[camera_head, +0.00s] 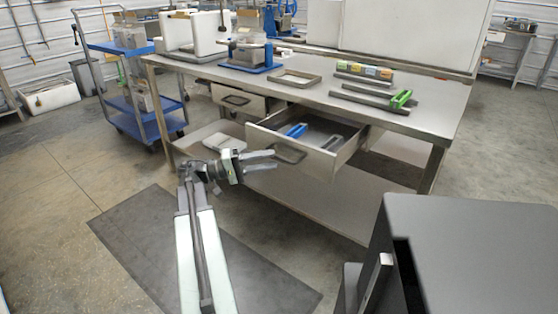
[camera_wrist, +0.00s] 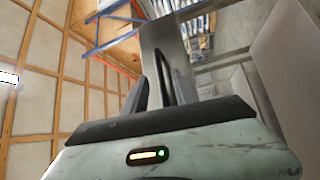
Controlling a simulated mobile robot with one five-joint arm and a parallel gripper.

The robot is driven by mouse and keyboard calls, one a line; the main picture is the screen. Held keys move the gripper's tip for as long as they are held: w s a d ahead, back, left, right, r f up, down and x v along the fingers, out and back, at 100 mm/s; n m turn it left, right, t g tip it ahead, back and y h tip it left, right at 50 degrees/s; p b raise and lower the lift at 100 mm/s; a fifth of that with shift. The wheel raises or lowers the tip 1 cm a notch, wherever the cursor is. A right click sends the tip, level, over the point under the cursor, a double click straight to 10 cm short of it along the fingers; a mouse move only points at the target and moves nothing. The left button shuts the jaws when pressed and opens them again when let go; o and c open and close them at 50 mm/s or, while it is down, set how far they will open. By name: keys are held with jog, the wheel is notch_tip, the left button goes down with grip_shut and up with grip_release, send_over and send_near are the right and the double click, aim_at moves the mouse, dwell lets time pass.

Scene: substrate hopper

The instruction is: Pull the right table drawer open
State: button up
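The right table drawer (camera_head: 326,165) is pulled out from under the steel table, with blue-handled tools (camera_head: 296,130) inside it. Its dark bar handle (camera_head: 290,154) is on the front panel. My gripper (camera_head: 272,160) is just left of that handle, with its two fingers spread apart. In the wrist view my gripper (camera_wrist: 162,92) also shows open, and the dark handle (camera_wrist: 163,70) stands upright in the picture between the fingers, nearer the right one. The fingers are not closed on it; I cannot tell whether either touches it.
The left drawer (camera_head: 238,100) sits beside it, much less far out. The steel table (camera_head: 420,118) carries a tray frame, bars and a green-handled tool. A blue cart (camera_head: 150,122) stands at left. A dark box-shaped surface (camera_head: 475,250) fills the front right. The floor mat (camera_head: 150,245) is clear of objects.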

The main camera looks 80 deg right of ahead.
aim_at(279, 158)
jog(key=shift+x, duration=2)
grip_shut()
